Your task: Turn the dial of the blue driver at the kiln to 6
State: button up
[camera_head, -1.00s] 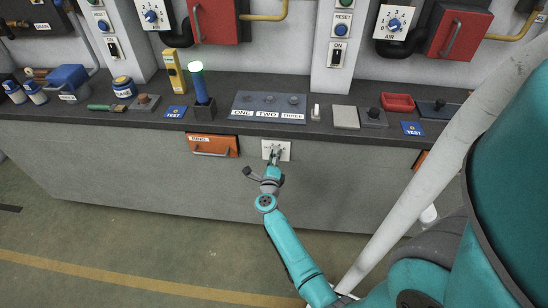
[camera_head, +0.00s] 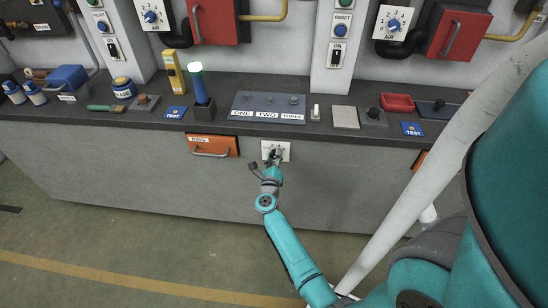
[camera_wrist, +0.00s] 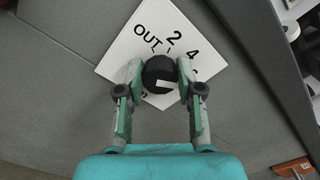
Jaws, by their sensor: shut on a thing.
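A white plate (camera_head: 285,148) is mounted on the front face of the grey counter. In the wrist view the plate (camera_wrist: 122,62) looks tilted and reads OUT, 2 and 4, with further marks partly hidden by the fingers. A round black dial (camera_wrist: 158,68) with a white mark sits on it. My gripper (camera_wrist: 163,76) is shut on this dial, one finger on each side. In the head view my gripper (camera_head: 273,158) covers most of the dial. The number that the mark points to cannot be told. No kiln label is readable.
A blue stick (camera_head: 201,92) with a lit green top stands in a dark holder on the counter. An orange drawer (camera_head: 213,146) with a handle is left of the plate. Wall panels carry other blue dials (camera_head: 151,17), one labelled AIR (camera_head: 393,25). The floor in front is clear.

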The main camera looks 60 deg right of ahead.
jog(key=shift+f, duration=0.1)
jog(key=o, duration=1.2)
jog(key=shift+c, duration=0.2)
jog(key=shift+a, duration=0.1)
jog(key=v, duration=1.1)
jog(key=shift+s+a, duration=0.15)
jog(key=shift+a, duration=0.25)
